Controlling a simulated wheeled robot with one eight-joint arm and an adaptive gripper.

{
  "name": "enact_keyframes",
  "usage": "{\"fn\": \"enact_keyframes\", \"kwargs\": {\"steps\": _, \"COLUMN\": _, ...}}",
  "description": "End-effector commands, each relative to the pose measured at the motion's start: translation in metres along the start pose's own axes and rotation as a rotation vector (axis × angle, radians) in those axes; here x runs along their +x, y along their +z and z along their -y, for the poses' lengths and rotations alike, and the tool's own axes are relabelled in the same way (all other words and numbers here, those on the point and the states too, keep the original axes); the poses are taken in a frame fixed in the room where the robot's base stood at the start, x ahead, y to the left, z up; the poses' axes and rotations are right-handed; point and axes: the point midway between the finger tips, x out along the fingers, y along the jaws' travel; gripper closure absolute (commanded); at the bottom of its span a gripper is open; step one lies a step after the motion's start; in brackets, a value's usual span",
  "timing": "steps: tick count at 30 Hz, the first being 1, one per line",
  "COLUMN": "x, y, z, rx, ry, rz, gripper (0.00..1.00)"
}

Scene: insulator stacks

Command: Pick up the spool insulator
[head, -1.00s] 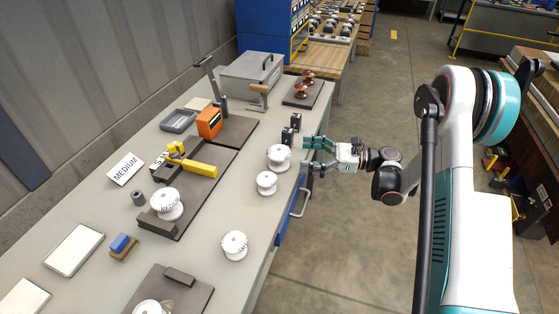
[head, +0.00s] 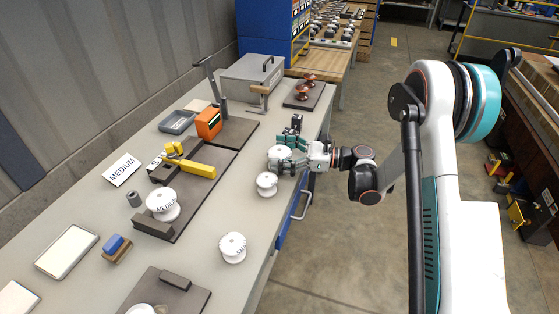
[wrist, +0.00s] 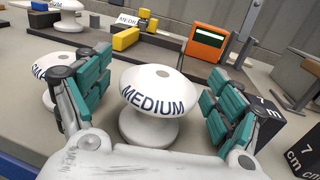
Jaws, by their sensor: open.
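A white spool insulator (wrist: 150,95) marked "MEDIUM" stands upright on the bench between the two teal fingers of my gripper (wrist: 160,100) in the wrist view. The fingers are open, with gaps visible on both sides of the spool. In the head view my gripper (head: 290,154) reaches in from the right around this spool (head: 279,153), and the fingers partly cover it. A second white spool (head: 267,184) stands just nearer; in the wrist view it is at the left (wrist: 52,68), partly behind a finger. Another white spool (head: 233,247) stands nearer the front.
A white spool (head: 163,204) marked "MEDIUM" sits on a dark plate with a yellow-handled tool (head: 198,168). Black blocks (wrist: 268,125) stand close beside the right finger. An orange device (head: 209,123) and grey box (head: 253,75) stand farther back. Brown insulators (head: 303,93) sit at the back.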

Motion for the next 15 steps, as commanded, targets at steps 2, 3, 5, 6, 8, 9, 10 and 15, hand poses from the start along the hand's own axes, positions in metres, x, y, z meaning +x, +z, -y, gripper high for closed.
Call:
{"fn": "enact_keyframes", "kwargs": {"steps": 2, "x": -0.0001, "y": 0.0002, "z": -0.0001, "rx": 0.0, "ry": 0.0, "rz": 0.0, "gripper": 0.24}}
{"fn": "enact_keyframes", "kwargs": {"steps": 3, "x": -0.0001, "y": 0.0002, "z": -0.0001, "rx": 0.0, "ry": 0.0, "rz": 0.0, "gripper": 0.33}}
{"fn": "enact_keyframes", "kwargs": {"steps": 5, "x": -0.0002, "y": 0.0002, "z": -0.0001, "rx": 0.0, "ry": 0.0, "rz": 0.0, "gripper": 0.46}}
{"fn": "enact_keyframes", "kwargs": {"steps": 6, "x": -0.0002, "y": 0.0001, "z": -0.0001, "rx": 0.0, "ry": 0.0, "rz": 0.0, "gripper": 0.55}}
{"fn": "enact_keyframes", "kwargs": {"steps": 8, "x": -0.0002, "y": 0.0001, "z": -0.0001, "rx": 0.0, "ry": 0.0, "rz": 0.0, "gripper": 0.69}}
{"fn": "enact_keyframes", "kwargs": {"steps": 9, "x": -0.0003, "y": 0.0001, "z": -0.0001, "rx": 0.0, "ry": 0.0, "rz": 0.0, "gripper": 0.76}}
{"fn": "enact_keyframes", "kwargs": {"steps": 10, "x": -0.0003, "y": 0.0001, "z": -0.0001, "rx": 0.0, "ry": 0.0, "rz": 0.0, "gripper": 0.76}}
{"fn": "enact_keyframes", "kwargs": {"steps": 15, "x": -0.0003, "y": 0.0004, "z": 0.0, "rx": 0.0, "ry": 0.0, "rz": 0.001, "gripper": 0.76}}
